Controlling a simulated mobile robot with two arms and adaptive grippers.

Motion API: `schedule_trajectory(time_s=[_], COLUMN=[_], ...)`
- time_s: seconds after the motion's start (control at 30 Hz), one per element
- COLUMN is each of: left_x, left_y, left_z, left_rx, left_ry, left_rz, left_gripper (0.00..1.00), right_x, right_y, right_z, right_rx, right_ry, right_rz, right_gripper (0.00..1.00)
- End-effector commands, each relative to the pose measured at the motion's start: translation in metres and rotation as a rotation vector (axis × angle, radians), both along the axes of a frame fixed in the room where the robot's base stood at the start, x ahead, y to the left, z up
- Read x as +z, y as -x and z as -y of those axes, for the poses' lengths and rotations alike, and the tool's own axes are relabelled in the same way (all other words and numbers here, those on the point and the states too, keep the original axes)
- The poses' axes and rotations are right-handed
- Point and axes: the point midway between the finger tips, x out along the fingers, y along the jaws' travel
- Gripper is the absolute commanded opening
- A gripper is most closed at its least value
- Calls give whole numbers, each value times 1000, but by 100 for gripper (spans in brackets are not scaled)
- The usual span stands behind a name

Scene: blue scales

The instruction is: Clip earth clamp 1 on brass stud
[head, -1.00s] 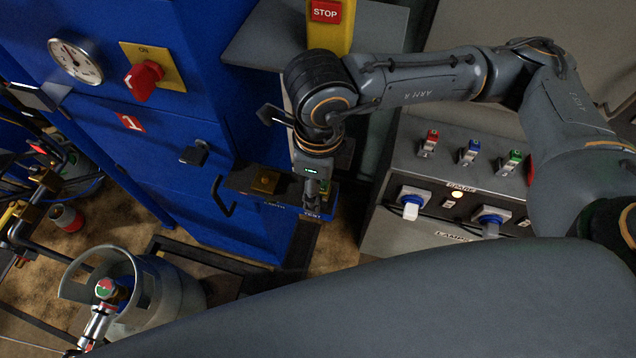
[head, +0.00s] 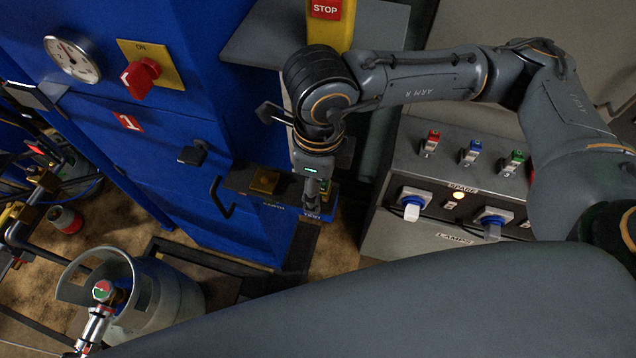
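My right gripper (head: 312,196) points down over the right part of a small dark shelf on the front of the blue cabinet. Its fingers look close together, but they are small and dark, and I cannot tell whether they are shut or hold anything. A yellow-brass block (head: 264,181), possibly the brass stud, sits on the shelf just left of the gripper, apart from it. A small green thing (head: 326,187) shows right beside the fingers, partly hidden. I cannot make out earth clamp 1 for certain. My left gripper is not in view.
A grey panel box (head: 385,228) with red, blue and green switches and two plugs stands at the right. A yellow STOP post (head: 330,36) rises behind my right arm. A gas cylinder (head: 165,300) stands lower left. A grey part of my body covers the bottom.

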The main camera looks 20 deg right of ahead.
Motion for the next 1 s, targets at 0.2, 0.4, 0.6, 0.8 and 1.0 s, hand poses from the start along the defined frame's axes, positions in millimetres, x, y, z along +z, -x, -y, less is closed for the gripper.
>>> schedule_trajectory(time_s=[0.2, 0.4, 0.6, 0.8, 1.0], left_x=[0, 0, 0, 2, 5], left_y=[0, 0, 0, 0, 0], left_z=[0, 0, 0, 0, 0], left_rx=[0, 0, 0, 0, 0], left_ry=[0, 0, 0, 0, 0], left_rz=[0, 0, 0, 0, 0], left_gripper=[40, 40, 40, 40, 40], right_x=[1, 0, 0, 4, 12], right_y=[0, 0, 0, 0, 0], right_z=[0, 0, 0, 0, 0], right_rx=[0, 0, 0, 0, 1], right_ry=[0, 0, 1, 1, 1], right_rz=[0, 0, -1, 1, 1], right_gripper=[58, 18, 0, 0, 0])
